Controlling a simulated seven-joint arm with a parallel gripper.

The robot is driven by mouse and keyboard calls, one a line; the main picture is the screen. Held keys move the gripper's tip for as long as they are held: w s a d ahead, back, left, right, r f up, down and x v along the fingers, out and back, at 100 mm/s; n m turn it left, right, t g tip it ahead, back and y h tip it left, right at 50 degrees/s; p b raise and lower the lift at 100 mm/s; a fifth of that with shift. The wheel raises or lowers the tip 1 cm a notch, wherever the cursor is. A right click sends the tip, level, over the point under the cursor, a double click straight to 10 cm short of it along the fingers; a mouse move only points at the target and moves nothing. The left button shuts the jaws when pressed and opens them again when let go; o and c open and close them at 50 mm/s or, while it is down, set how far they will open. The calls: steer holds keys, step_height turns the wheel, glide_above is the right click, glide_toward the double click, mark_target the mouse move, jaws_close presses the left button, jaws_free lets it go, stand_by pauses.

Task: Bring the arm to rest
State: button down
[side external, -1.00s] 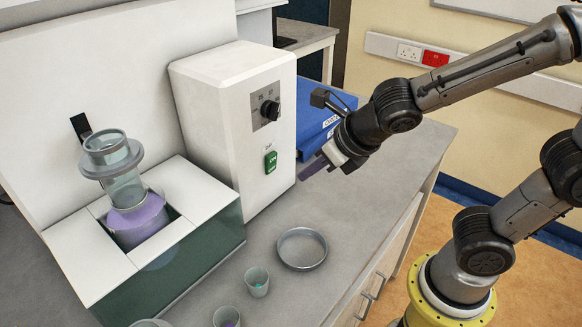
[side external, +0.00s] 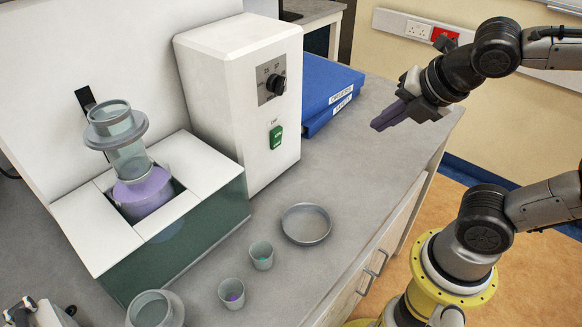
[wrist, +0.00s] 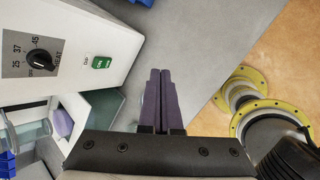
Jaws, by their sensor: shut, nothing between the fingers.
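My gripper (side external: 389,117) is in the upper right of the side external view, raised above the right part of the grey bench, apart from everything. Its purple fingers are together with nothing between them. In the wrist view the shut fingers (wrist: 160,96) point up the picture over the bench. My arm reaches in from the right edge, bent back near my yellow base.
The white control box (side external: 240,100) with a dial and green switch stands left of my gripper. Blue binders (side external: 325,90) lie behind it. A glass vessel (side external: 125,150) sits in the bath. A round dish (side external: 306,224) and small cups (side external: 261,256) stand on the bench front.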

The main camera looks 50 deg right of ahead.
steer(key=s+m, duration=0.1)
steer(key=m, duration=0.6)
steer(key=s+f+m+g+y, duration=0.1)
steer(key=s+m, duration=0.1)
steer(key=m, duration=0.6)
steer(key=s+a+f+m, duration=0.1)
steer(key=s+m, duration=0.1)
steer(key=m, duration=0.5)
steer(key=shift+s+a+m, duration=0.1)
steer(key=shift+s+m, duration=0.15)
steer(key=shift+m, duration=0.05)
